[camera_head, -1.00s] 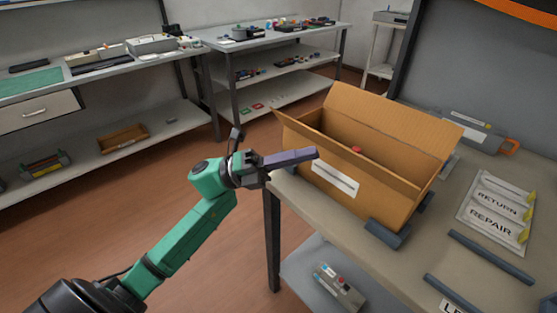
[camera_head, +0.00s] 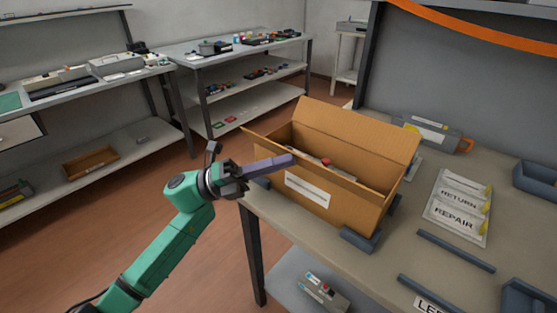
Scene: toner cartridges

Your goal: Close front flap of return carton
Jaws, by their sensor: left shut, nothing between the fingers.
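The open brown return carton (camera_head: 345,207) stands on the right-hand table, with a white label on its front wall. Its front flap (camera_head: 345,182) runs along the near top edge, seen almost edge-on and not folded over the opening. The tall back flap (camera_head: 360,135) stands up. A small red item (camera_head: 326,162) shows inside; the rest of the contents is mostly hidden. My left gripper (camera_head: 290,159) is shut and empty. Its fingers overlap the carton's front left near the flap in the picture; I cannot tell whether they touch. My right gripper is not in view.
Dark blocks (camera_head: 362,240) sit against the carton's base. To its right lie the RETURN and REPAIR cards (camera_head: 457,208), dark bars (camera_head: 455,250) and a grey bin (camera_head: 537,180). A grey cartridge with an orange handle (camera_head: 435,133) lies behind. Floor is free left of the table.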

